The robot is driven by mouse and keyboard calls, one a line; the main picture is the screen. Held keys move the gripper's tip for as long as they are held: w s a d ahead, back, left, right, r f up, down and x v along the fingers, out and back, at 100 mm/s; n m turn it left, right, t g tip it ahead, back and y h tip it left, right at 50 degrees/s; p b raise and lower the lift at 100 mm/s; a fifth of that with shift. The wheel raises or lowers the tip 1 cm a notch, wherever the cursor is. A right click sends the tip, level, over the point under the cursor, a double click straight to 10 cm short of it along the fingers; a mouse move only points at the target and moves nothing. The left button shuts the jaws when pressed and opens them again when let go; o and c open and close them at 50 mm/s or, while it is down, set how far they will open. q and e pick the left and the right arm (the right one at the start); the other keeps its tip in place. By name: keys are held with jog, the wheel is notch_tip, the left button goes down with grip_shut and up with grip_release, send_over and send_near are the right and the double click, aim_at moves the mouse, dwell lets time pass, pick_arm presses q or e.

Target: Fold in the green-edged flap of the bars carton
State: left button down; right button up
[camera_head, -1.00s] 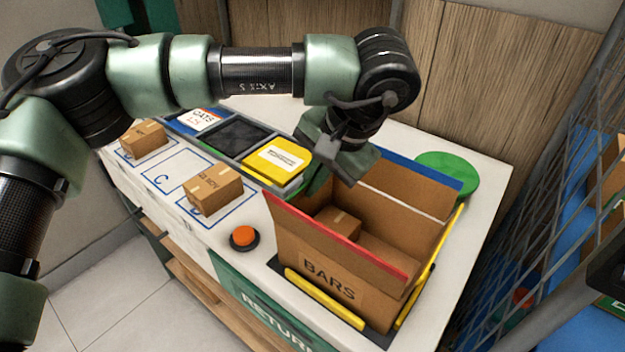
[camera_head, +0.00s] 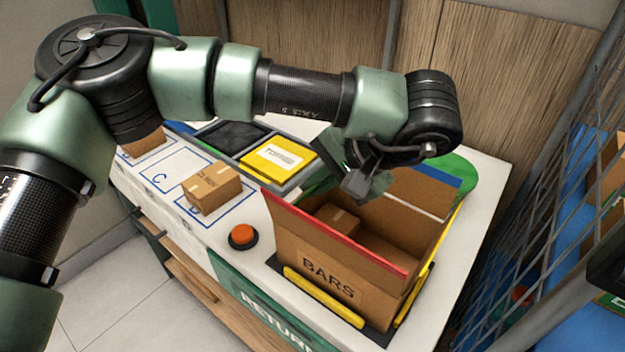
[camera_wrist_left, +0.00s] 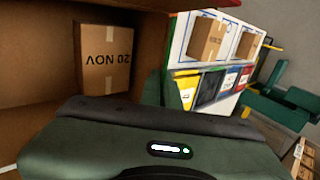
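The open bars carton (camera_head: 290,252) stands on the counter. Its red-edged flap (camera_head: 335,238) stands up at the front and its blue-edged flap (camera_head: 420,192) stands at the back. A yellow edge (camera_head: 457,217) shows on the right. I cannot make out the green-edged flap clearly; my left gripper (camera_head: 365,188) covers much of the carton's left and back-left part. This gripper points down at the carton's opening, and its fingers are too hidden to tell open from shut. A small box (camera_head: 338,219) lies inside the carton; it also shows in the left wrist view (camera_wrist_left: 106,60).
An orange button (camera_head: 243,236) sits left of the carton. Another small box (camera_head: 212,188) stands on the marked counter spots. Yellow (camera_head: 278,158) and black (camera_head: 232,136) bins are behind.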

pick_arm(q)
jog(key=shift+s+d+f+t+y, duration=0.15)
jog(key=shift+d+f+t+y, duration=0.1)
jog(key=shift+t+y, duration=0.5)
jog(key=shift+s+d+f+t+y, duration=0.15)
jog(key=shift+t+y, duration=0.3)
jog(key=shift+y, duration=0.5)
jog(key=shift+f, duration=0.1)
jog(key=c, duration=1.6)
grip_release()
jog(key=shift+c, duration=0.2)
notch_tip(320, 180, up, 20)
jog(key=p, duration=0.1)
